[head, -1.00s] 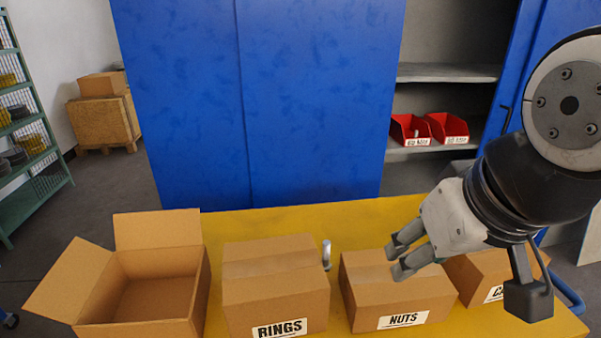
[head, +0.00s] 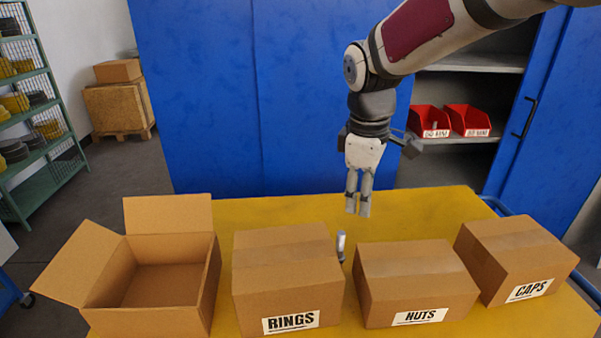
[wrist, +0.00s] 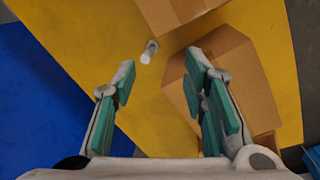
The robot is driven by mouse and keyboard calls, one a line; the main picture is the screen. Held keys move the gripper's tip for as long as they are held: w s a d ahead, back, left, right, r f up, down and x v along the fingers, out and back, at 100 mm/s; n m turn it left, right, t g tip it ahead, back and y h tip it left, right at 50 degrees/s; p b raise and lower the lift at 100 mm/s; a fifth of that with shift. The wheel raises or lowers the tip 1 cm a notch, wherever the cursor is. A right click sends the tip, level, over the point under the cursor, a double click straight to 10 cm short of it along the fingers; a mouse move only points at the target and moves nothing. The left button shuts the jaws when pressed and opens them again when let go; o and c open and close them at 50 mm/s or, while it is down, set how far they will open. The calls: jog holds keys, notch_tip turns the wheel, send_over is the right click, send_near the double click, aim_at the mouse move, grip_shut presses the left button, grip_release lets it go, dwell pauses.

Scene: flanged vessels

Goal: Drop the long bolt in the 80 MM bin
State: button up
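My gripper (head: 357,212) points down above the table, a little beyond and right of the bolt, open and empty. Two red bins, the left (head: 430,122) and the right (head: 468,121), sit on a shelf in the blue cabinet. Their labels are too small to read surely.
The RINGS box (head: 288,279) and NUTS box (head: 416,285) flank the bolt closely. The CAPS box (head: 516,258) is at the right, an open empty carton (head: 208,290) at the left. The yellow table (head: 440,205) is clear behind the boxes. A blue cabinet door (head: 200,100) stands behind.

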aim_at(339, 246)
jog(key=w+f+n, duration=0.1)
jog(key=w+f, duration=0.1)
jog(key=w+f+n+g, duration=0.1)
jog(key=w+f, duration=0.1)
jog(key=f, duration=0.1)
jog(key=w+a+f+n+y, duration=0.1)
jog(key=w+f, duration=0.1)
jog(key=w, duration=0.1)
jog(key=shift+a+f+n+b, duration=0.1)
jog(key=shift+f+n+b, duration=0.2)
notch_tip(339, 246, down, 14)
jog(key=shift+r+p, duration=0.15)
jog(key=shift+p, duration=0.75)
grip_shut()
